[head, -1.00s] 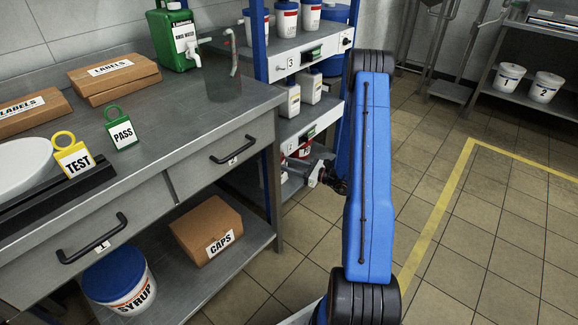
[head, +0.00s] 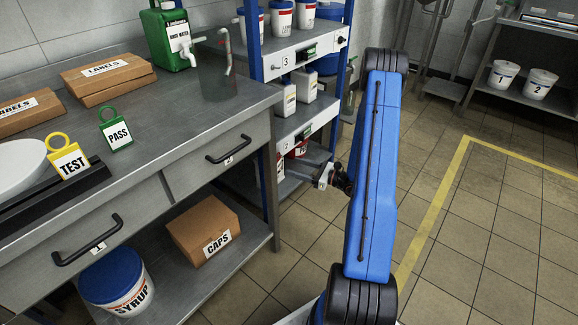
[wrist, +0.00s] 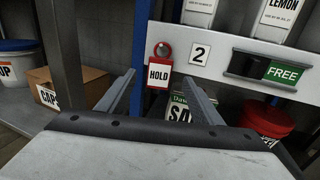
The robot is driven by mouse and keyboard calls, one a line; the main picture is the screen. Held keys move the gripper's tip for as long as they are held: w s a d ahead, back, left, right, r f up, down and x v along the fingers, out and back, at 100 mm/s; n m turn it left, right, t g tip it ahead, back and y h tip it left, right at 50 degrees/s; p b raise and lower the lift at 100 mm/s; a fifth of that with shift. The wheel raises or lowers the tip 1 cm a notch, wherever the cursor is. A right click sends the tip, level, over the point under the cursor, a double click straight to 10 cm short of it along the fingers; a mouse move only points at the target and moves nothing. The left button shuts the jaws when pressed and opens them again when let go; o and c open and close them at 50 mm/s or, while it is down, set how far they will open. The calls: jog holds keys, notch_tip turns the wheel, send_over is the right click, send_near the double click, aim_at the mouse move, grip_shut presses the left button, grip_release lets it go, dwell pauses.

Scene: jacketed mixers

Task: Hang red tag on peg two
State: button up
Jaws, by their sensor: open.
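The red tag (wrist: 158,76), marked HOLD, hangs upright at the shelf's front rail, just left of the number 2 label (wrist: 201,52) in the wrist view. In the head view my gripper (head: 326,176) is beside the blue-posted shelf unit, partly hidden by my arm. I cannot make out the red tag there.
A sliding green FREE sign (wrist: 282,73) is right of the label. White bottles stand on the shelf; a red tub (wrist: 266,119) is below. The steel bench (head: 150,125) holds a yellow TEST tag (head: 68,158) and a green PASS tag (head: 116,132). Floor to the right is clear.

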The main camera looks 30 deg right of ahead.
jog(key=v, duration=1.1)
jog(key=shift+s, duration=0.25)
jog(key=shift+d, duration=0.15)
